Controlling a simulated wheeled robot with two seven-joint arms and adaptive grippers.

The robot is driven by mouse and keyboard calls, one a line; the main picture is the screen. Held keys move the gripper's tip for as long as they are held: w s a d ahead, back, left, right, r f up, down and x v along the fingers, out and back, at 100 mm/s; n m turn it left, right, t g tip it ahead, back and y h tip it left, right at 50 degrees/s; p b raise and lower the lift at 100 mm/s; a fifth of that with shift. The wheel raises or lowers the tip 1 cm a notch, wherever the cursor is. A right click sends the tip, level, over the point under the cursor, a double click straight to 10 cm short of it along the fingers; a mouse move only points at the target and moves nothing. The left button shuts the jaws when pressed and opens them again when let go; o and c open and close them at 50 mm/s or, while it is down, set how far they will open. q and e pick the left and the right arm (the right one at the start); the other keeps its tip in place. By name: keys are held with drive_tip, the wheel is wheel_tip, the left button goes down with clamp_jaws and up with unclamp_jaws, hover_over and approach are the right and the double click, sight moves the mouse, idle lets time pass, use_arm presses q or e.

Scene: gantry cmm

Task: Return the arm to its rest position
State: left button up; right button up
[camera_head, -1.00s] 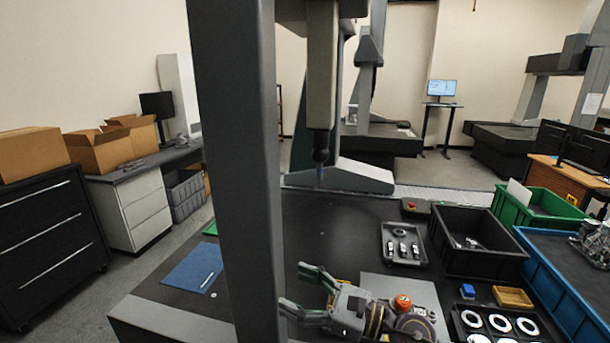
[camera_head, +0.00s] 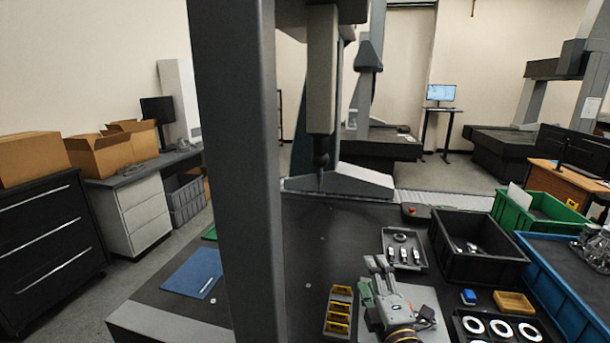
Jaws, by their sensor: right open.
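My right gripper (camera_head: 376,264) is low in the head view, right of the grey machine column. It is open, with its fingers pointing away from me toward the far side of the dark table (camera_head: 330,235). I see nothing held between its fingers. It is over a light grey plate (camera_head: 428,296) and hides part of it. My left gripper is not in view.
A grey holder with yellow slots (camera_head: 339,312) is left of the gripper. A grey parts tray (camera_head: 389,238) and black bin (camera_head: 440,252) lie beyond it.

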drive_tip(key=s+d+f+m+g+h, duration=0.25)
drive_tip(key=f+m+g, duration=0.2)
drive_tip(key=f, duration=0.25)
drive_tip(key=s+d+f+m+g+h, duration=0.1)
drive_tip(key=s+d+f+m+g, duration=0.25)
drive_tip(key=f+m, duration=0.3)
drive_tip(key=s+f+m+g+y, duration=0.1)
drive_tip(key=s+f+m+g, duration=0.25)
drive_tip(key=s+f, duration=0.35)
drive_tip(key=s+f+m+g+y, duration=0.15)
drive_tip(key=s+f+g, duration=0.3)
drive_tip(key=s, duration=0.55)
wheel_tip(320, 180, down, 34)
drive_tip(key=s+d+h, duration=0.1)
drive_tip(key=s+d, duration=0.1)
drive_tip(key=s+d+f, duration=0.2)
drive_tip(key=s+f, duration=0.7)
drive_tip(key=s, duration=0.1)
drive_tip(key=s+d+f+g, duration=0.1)
drive_tip(key=s+d+f, duration=0.2)
drive_tip(key=s+f, duration=0.7)
drive_tip(key=shift+s+d+f+g, duration=0.15)
drive_tip(key=shift+s+d+g, duration=0.15)
drive_tip(key=shift+s, duration=0.25)
drive_tip(key=shift+a, duration=0.1)
